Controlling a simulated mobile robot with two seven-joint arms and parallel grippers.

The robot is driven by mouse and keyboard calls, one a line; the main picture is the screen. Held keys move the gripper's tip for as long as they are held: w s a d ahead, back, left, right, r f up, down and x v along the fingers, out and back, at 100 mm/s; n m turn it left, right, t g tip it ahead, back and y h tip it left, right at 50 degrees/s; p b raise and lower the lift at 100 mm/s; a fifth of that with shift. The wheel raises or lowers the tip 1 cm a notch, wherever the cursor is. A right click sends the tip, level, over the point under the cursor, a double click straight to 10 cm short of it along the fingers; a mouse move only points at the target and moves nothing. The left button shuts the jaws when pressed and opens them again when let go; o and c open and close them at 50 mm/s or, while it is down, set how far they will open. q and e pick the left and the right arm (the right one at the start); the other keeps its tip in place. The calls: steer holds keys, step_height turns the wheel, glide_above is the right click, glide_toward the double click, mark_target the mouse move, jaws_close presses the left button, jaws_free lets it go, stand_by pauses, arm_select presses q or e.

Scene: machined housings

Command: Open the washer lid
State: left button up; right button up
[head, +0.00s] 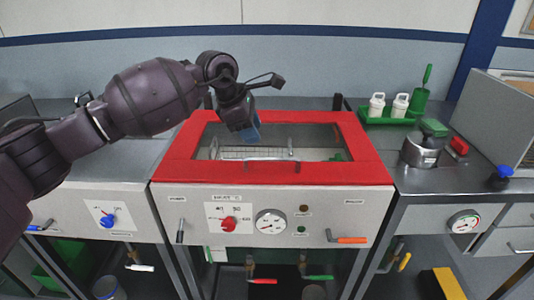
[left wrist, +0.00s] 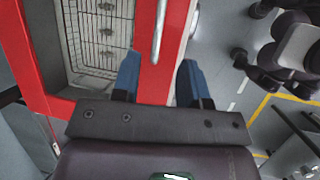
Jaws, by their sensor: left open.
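The washer lid (head: 330,178) is a red frame around a clear window and lies flat, shut, on the washer (head: 330,205). A thin silver handle (head: 280,159) runs along its front edge. My left gripper (head: 250,135) is over the lid, just behind the handle's left part. In the left wrist view, my left gripper (left wrist: 158,75) is open and empty, its blue fingertips apart. My right gripper is out of view.
A wire basket (left wrist: 105,35) shows through the window. A green tray (head: 385,119) with white bottles and a metal canister (head: 420,150) stand on the right counter. The left counter (head: 110,165) is bare below my arm. The washer's front has knobs and an orange-handled valve (head: 350,240).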

mark_target(269, 158)
arm_select(q)
steer(key=b+x, duration=0.1)
steer(key=x, duration=0.8)
steer(key=shift+d+f, duration=0.1)
steer(key=shift+f, duration=0.05)
jaws_close()
